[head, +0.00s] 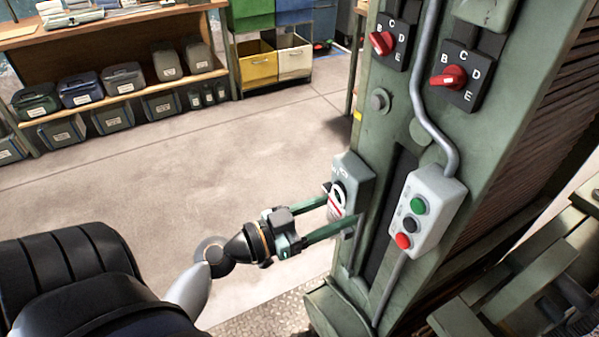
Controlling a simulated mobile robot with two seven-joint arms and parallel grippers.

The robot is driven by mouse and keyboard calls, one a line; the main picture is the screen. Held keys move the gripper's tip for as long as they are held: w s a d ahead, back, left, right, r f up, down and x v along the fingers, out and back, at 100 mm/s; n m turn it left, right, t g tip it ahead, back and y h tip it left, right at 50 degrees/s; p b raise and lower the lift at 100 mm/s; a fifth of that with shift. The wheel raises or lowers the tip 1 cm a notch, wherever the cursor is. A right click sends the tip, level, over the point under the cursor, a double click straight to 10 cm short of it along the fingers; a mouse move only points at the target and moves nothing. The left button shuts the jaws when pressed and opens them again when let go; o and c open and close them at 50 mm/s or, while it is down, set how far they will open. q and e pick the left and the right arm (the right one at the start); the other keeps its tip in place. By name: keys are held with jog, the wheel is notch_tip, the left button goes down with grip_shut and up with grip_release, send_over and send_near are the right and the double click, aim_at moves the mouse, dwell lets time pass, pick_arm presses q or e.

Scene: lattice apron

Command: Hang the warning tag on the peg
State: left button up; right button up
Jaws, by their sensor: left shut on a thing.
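My left gripper (341,208) reaches in from the lower left to the green machine column (400,170). Its two green fingers are shut on a small white and red piece, which looks like the warning tag (335,206). The tag is right in front of a grey box with a black round part (352,180) on the column's left side; I cannot tell whether they touch. A short round grey stub (378,101) higher on the column may be the peg, but this is unclear. My right gripper is not in view.
A grey control box (427,212) with green, black and red buttons sits just right of the gripper. Above are two red rotary switches (383,42) (449,78) and a grey conduit (421,90). Shelves with bins (120,30) stand far back left. The floor between is clear.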

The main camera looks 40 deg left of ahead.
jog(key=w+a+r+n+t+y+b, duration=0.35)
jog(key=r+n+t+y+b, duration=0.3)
jog(key=b, duration=1.55)
pick_arm(q)
jog(key=w+a+f+n+y+b, duration=0.1)
jog(key=a+f+y+b, duration=0.15)
jog(key=f, duration=0.85)
jog(key=w+a+f+n+t+y+b, duration=0.15)
jog(key=a+f, duration=0.25)
jog(key=f, duration=0.7)
jog(key=a+f+n+y+b, duration=0.15)
jog(key=a+f, duration=0.25)
jog(key=f, duration=0.7)
jog(key=w+d+p, duration=0.2)
jog(key=w+d, duration=0.1)
jog(key=w, duration=0.4)
jog(key=shift+m, duration=0.3)
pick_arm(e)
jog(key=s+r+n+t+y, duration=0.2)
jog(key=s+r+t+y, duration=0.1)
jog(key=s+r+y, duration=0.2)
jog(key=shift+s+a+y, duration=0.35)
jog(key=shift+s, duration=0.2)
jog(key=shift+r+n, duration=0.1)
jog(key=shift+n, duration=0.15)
